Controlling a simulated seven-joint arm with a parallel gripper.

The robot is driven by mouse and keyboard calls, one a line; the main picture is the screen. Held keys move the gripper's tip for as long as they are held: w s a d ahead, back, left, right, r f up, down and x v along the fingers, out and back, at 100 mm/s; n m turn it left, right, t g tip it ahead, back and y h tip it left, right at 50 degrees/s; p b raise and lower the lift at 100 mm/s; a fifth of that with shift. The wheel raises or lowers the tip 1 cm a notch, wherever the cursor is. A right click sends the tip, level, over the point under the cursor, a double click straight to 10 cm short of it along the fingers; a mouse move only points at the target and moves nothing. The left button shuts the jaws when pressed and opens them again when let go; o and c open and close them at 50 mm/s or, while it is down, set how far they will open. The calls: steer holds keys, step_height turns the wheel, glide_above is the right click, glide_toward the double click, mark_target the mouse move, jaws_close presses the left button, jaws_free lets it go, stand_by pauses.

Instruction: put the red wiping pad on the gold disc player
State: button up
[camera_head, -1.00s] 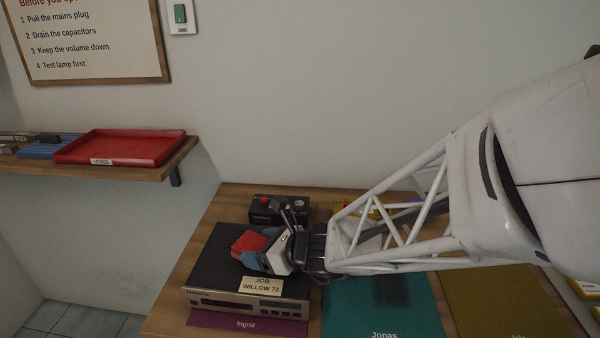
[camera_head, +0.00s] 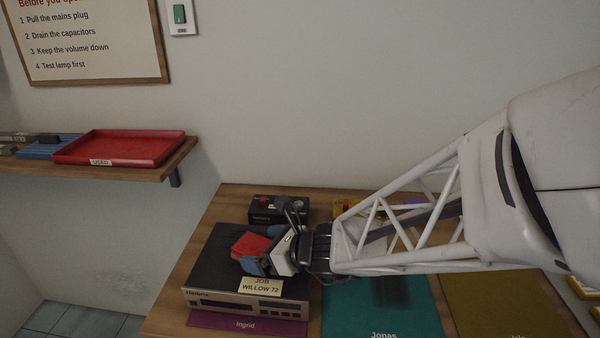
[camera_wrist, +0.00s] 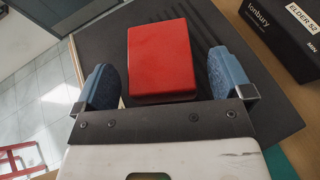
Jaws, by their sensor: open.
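The red wiping pad (camera_head: 251,245) lies on the dark top of the gold disc player (camera_head: 207,297), which has a gold front and a "JOB WILLOW 72" label. In the wrist view the red pad (camera_wrist: 162,60) sits between the two blue fingertips of my gripper (camera_wrist: 164,82), with a gap on each side. My gripper (camera_head: 258,250) also shows in the head view, low over the player's top at the pad's right. It is open and not touching the pad in the wrist view. Part of the pad is hidden behind the fingers in the head view.
A purple mat (camera_head: 245,323), a teal mat (camera_head: 382,318) and an olive mat (camera_head: 500,310) lie along the bench. A red tray (camera_head: 120,150) sits on the shelf at left.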

steer(key=shift+v, duration=5.5)
steer(key=shift+r, duration=0.1)
steer(key=s+d+r+n+g+h, duration=0.1)
steer(key=s+d+r+n+h, duration=0.1)
steer(key=s+d+n+h, duration=0.4)
steer(key=s+d+r+n+g+h, duration=0.1)
steer(key=s+d+n+h, duration=0.5)
steer(key=d+n, duration=0.9)
steer(key=shift+s+d+r+n+g+h, duration=0.25)
steer(key=shift+r+n+g+h, duration=0.15)
steer(key=shift+r+n, duration=0.3)
